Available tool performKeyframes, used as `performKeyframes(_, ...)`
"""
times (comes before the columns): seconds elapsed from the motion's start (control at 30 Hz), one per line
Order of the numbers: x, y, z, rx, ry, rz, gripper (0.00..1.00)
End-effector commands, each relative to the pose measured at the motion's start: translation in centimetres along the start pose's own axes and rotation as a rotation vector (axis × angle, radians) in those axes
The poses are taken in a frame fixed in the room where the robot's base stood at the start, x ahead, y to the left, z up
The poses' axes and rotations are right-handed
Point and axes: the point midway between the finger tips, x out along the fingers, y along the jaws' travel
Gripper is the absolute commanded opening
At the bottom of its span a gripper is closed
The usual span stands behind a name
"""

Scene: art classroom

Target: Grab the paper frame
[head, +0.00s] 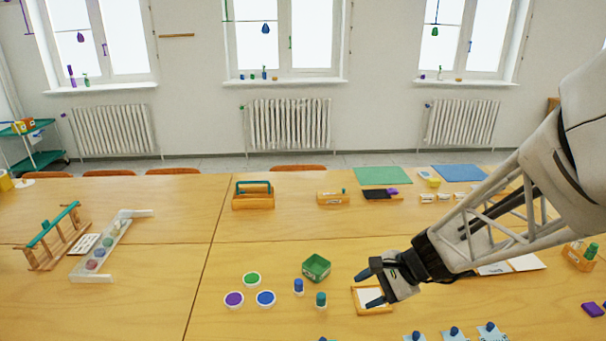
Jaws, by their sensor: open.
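The paper frame (387,307) is a small wooden-edged frame with a white sheet inside, flat on the table at the centre right. My gripper (369,289) is over it in the head view, with its two dark fingers spread apart and pointing left. The gripper hides part of the frame's upper and right side. The fingers are open with nothing visible between them but the frame's white sheet below. I cannot tell how high the fingers are above the frame.
A green box (316,267) and two small bottles, blue (298,287) and green (321,300), stand left of the frame. Round lids (252,279) lie farther left. Cards with blue knobs (453,333) lie at the front edge. The table between the box and the wooden caddy (253,201) is clear.

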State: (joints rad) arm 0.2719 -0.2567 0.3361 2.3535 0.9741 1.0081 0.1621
Motion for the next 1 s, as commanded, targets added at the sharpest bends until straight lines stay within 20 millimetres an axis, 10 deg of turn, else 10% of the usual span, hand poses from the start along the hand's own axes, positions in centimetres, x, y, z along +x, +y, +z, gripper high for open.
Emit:
performKeyframes(0.47, 3.0, -1.1, -13.2, 0.606, -0.119, -0.371, 0.52)
performKeyframes(1.0, 4.4, 3.4, -28.2, 1.170, -0.163, -0.769, 0.52)
